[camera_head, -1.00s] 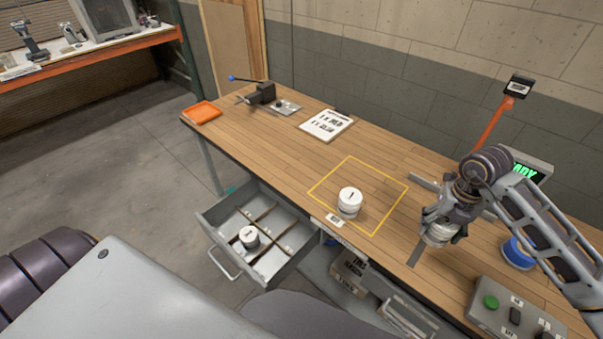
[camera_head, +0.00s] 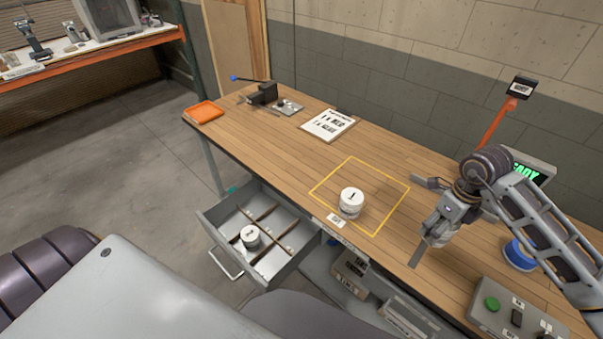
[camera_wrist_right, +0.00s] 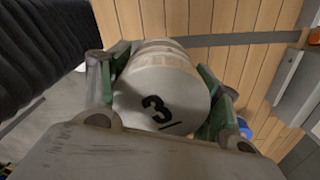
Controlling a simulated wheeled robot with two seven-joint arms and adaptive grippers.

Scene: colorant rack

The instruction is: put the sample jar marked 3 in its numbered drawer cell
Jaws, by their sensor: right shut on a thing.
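The sample jar marked 3 (camera_wrist_right: 160,95) is white with a black 3 on its lid. My right gripper (camera_wrist_right: 160,100) is shut on it, with fingers on both sides. In the head view the right gripper (camera_head: 440,228) is at the right of the bench, and the jar (camera_head: 438,236) is partly hidden under it. A white jar marked 1 (camera_head: 351,202) stands inside the yellow square. The open drawer (camera_head: 212,215) has dividers forming cells, and another jar (camera_head: 250,236) sits in one of them. The cell numbers are not readable. My left gripper is not in view.
A yellow outlined square (camera_head: 385,180) marks the wooden bench (camera_head: 250,140). A printed sheet (camera_head: 328,124), an orange tray (camera_head: 203,112) and a vise (camera_head: 263,94) are at the back left. A control box (camera_head: 505,310) and a blue round object (camera_head: 520,252) are at the right.

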